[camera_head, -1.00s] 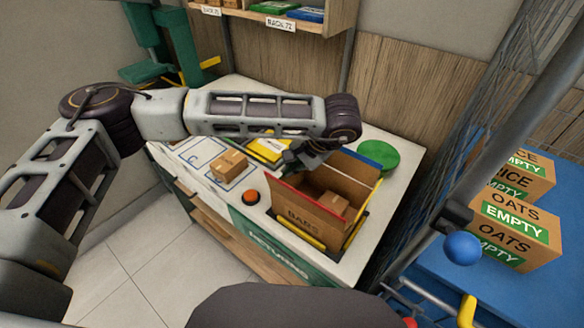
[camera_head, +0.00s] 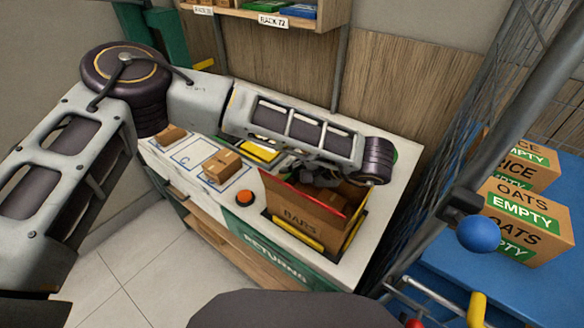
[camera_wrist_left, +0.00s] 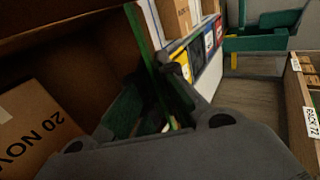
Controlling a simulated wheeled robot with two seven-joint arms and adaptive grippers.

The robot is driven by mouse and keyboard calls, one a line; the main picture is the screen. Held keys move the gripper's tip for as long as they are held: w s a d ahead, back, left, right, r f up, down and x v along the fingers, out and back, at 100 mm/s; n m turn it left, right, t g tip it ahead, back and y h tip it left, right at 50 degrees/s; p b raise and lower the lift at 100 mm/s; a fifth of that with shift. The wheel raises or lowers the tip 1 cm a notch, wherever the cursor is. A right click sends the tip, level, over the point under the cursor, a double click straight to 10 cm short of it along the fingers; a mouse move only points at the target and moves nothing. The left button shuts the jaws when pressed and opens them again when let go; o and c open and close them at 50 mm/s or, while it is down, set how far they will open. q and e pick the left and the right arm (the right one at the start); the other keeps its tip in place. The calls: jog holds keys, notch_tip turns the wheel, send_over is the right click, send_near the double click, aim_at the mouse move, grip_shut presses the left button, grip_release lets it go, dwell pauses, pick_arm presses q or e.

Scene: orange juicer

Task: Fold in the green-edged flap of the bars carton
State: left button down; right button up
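A flap with a green edge (camera_wrist_left: 141,30) stands upright there, seen almost edge-on. My left gripper (camera_wrist_left: 152,95) has its green-padded fingers apart, either side of the flap's lower end; contact is unclear. In the head view my left gripper (camera_head: 322,176) is at the carton's far side, partly hidden by my wrist. My right gripper is not in view.
A small brown box (camera_head: 221,165) lies on the marked counter (camera_head: 190,158) beside an orange button (camera_head: 244,197). A yellow item (camera_head: 262,151) lies behind. Oats cartons (camera_head: 522,222) stand on a blue surface at right. A shelf (camera_head: 300,17) hangs above the back.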

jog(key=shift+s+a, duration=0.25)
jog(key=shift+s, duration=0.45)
pick_arm(q)
jog(key=c, duration=1.7)
grip_release()
jog(key=v, duration=0.7)
jog(key=shift+d, duration=0.2)
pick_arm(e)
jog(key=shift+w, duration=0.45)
pick_arm(q)
jog(key=shift+s, duration=0.15)
